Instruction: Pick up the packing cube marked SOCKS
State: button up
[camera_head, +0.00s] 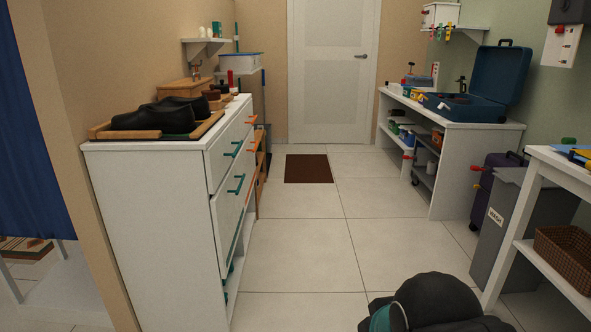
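I cannot make out a packing cube marked SOCKS in the head view. An open blue suitcase (508,82) stands on the white bench at the right, with dark and coloured items in and beside it that are too small to identify. Several small coloured things sit on the shelf under that bench, and no lettering on them can be read. My gripper's fingers do not show. A dark rounded shape with a teal band fills the bottom edge right of centre and looks like part of my arm.
A white dresser (165,220) with teal and orange handles stands at left, bearing a tray of black shoes (155,118). A grey labelled bin (503,215) and white table (545,188) stand at right. Tiled floor is clear to the brown mat (307,169) before the closed door (333,75).

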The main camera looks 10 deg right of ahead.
aim_at(406, 90)
jog(key=z, duration=0.1)
jog(key=i, duration=1.85)
jog(key=z, duration=0.5)
jog(key=i, duration=1.95)
jog(key=z, duration=0.55)
jog(key=i, duration=0.7)
jog(key=z, duration=0.1)
